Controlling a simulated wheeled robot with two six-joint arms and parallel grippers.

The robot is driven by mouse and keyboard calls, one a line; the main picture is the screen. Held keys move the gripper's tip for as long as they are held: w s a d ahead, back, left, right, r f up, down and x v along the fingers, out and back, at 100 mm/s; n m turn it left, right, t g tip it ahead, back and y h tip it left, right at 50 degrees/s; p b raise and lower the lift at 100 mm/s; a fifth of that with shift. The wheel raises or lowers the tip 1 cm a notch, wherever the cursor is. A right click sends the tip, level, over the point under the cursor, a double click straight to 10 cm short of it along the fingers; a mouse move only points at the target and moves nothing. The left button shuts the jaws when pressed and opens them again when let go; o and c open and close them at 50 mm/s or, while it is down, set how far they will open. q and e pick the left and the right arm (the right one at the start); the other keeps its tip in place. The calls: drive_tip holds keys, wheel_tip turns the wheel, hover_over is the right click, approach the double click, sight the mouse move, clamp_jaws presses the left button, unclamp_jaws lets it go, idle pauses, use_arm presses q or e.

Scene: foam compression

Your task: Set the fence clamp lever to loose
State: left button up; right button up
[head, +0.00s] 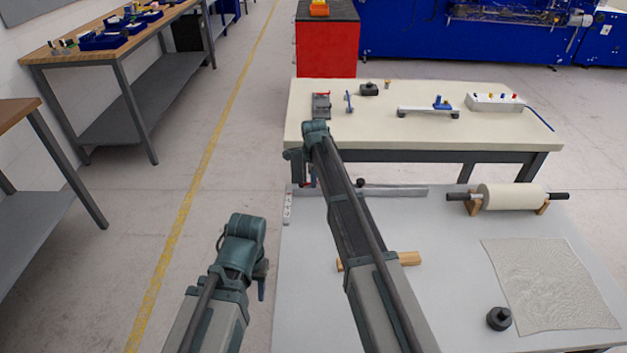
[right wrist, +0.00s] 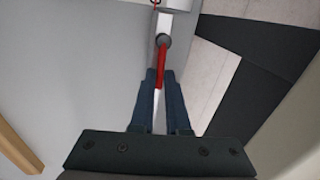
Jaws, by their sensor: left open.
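The fence clamp lever (right wrist: 161,66) is a red bar in the right wrist view, running up to a dark grey ball (right wrist: 164,41). My right gripper (right wrist: 161,76) has its two dark fingers close on either side of the red lever, which fills the gap at the tips. In the head view my right arm covers most of this spot, beside the white scale strip (head: 288,208) at the near table's far left corner. My left gripper (head: 262,280) is open and empty, low over the table's left edge, partly hidden by its own wrist.
A cream table (head: 450,140) with small fixtures stands behind.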

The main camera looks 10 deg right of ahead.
drive_tip(key=o, duration=0.4)
wheel_tip(320, 180, up, 14)
drive_tip(key=s+p, duration=0.2)
drive_tip(key=p, duration=1.1)
drive_tip(key=shift+s+a+f+p, duration=0.2)
drive_tip(key=shift+s+p, duration=0.1)
drive_tip(key=s+a+n, duration=0.3)
drive_tip(key=s+n, duration=0.4)
drive_tip(key=s, duration=0.4)
drive_tip(key=s+a+n+g, duration=0.1)
drive_tip(key=s+a+n, duration=0.3)
drive_tip(key=s+n, duration=0.4)
drive_tip(key=s+a+n+g, duration=0.1)
drive_tip(key=s+a+n, duration=0.2)
drive_tip(key=s+n, duration=0.5)
drive_tip(key=s, duration=0.6)
drive_tip(key=shift+s+a+f+h, duration=0.15)
drive_tip(key=shift+s+h, duration=0.2)
drive_tip(key=shift+h, duration=0.05)
